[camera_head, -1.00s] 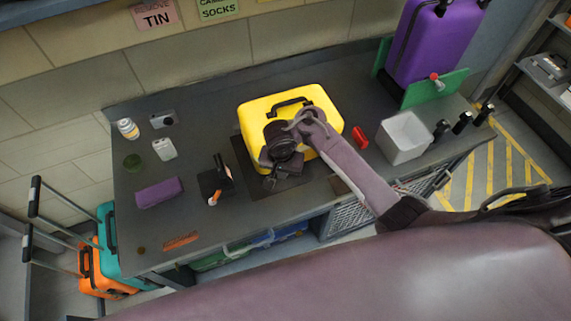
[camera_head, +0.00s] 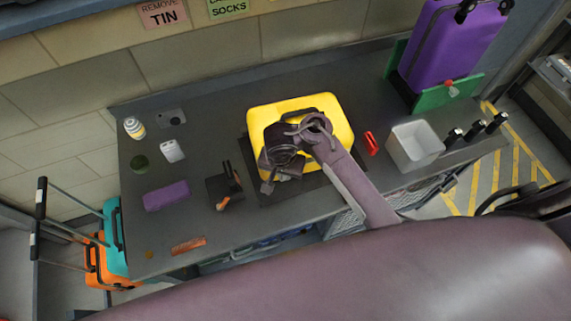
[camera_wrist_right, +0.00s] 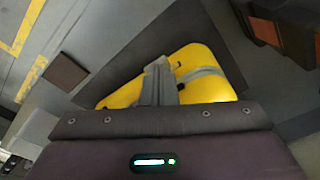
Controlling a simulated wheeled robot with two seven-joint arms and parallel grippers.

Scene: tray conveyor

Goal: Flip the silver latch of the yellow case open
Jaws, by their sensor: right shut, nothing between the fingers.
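The yellow case (camera_head: 335,112) lies flat on a dark mat on the grey bench, its black handle (camera_head: 297,115) toward the wall side. My right gripper (camera_head: 267,187) is over the case's near left part, its arm covering much of the lid. In the right wrist view the gripper's fingers (camera_wrist_right: 157,75) are together and empty in front of the yellow case (camera_wrist_right: 208,57). A grey strip (camera_wrist_right: 200,73) crosses the case just right of the fingers; I cannot tell whether it is the silver latch. Contact is unclear. My left gripper is not in view.
A black holder (camera_head: 222,188) with tools and a purple case (camera_head: 167,196) lie left. A red item (camera_head: 371,143), a grey-white bin (camera_head: 416,146) and a purple suitcase (camera_head: 450,45) on a green stand are right.

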